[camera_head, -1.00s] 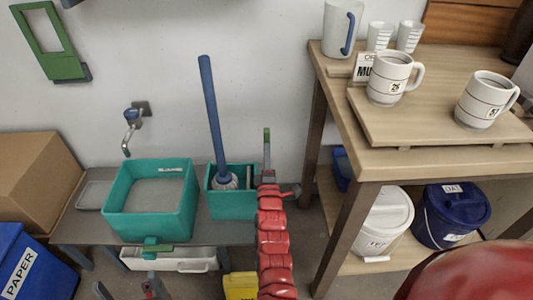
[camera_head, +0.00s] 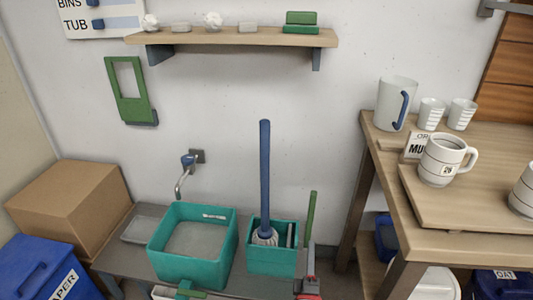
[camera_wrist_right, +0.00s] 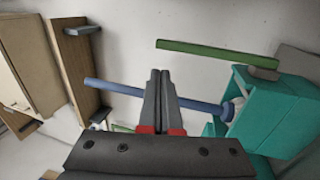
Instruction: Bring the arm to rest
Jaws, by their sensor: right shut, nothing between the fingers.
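My right gripper (camera_head: 310,256) is at the bottom of the head view, just right of the teal bucket. In the right wrist view its two dark fingers (camera_wrist_right: 159,84) are together, with nothing between them. A blue handle (camera_wrist_right: 115,88) passes behind the fingers there, apart from them as far as I can tell. My left gripper is not in view.
A teal tub (camera_head: 154,262) and a teal bucket (camera_head: 272,262) with a blue-handled brush (camera_head: 265,175) stand on a low grey bench. A green handle (camera_head: 310,215) rises beside the bucket. A wooden table (camera_head: 408,215) with mugs stands right.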

